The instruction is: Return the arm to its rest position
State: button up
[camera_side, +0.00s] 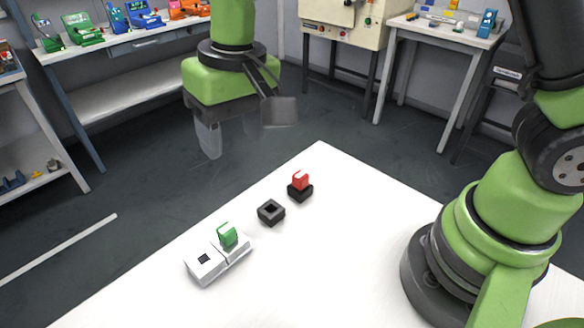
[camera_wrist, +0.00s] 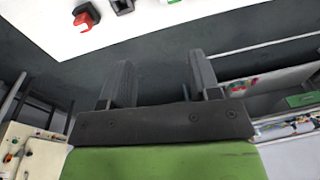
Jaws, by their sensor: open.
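My gripper (camera_side: 246,126) hangs in the air beyond the far edge of the white table, well above it, with its two fingers apart and nothing between them. In the wrist view my gripper (camera_wrist: 163,80) also shows spread, empty fingers. A red pouch cell (camera_side: 300,181) stands in a black holder (camera_side: 300,194) on the table. A second black holder (camera_side: 271,212) beside it is empty. A green pouch cell (camera_side: 228,235) stands in the right part of a white two-slot fixture (camera_side: 206,273); the left slot is empty.
The white table (camera_side: 350,230) is mostly bare on its right side. My arm's base stands at the right. Shelves with colourful items (camera_side: 110,35) line the back left. A beige control cabinet (camera_side: 345,25) and a side table (camera_side: 445,32) stand behind.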

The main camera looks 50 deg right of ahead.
jog(key=s+d+r+m+t+y, duration=0.1)
jog(key=s+d+r+m+t, duration=0.15)
jog(key=s+d+r, duration=0.6)
jog(key=s+d+r+t, duration=0.3)
jog(key=s+d, duration=0.1)
jog(key=s, duration=0.3)
jog(key=shift+s+d+m+t, duration=0.35)
jog(key=shift+s+d, duration=0.05)
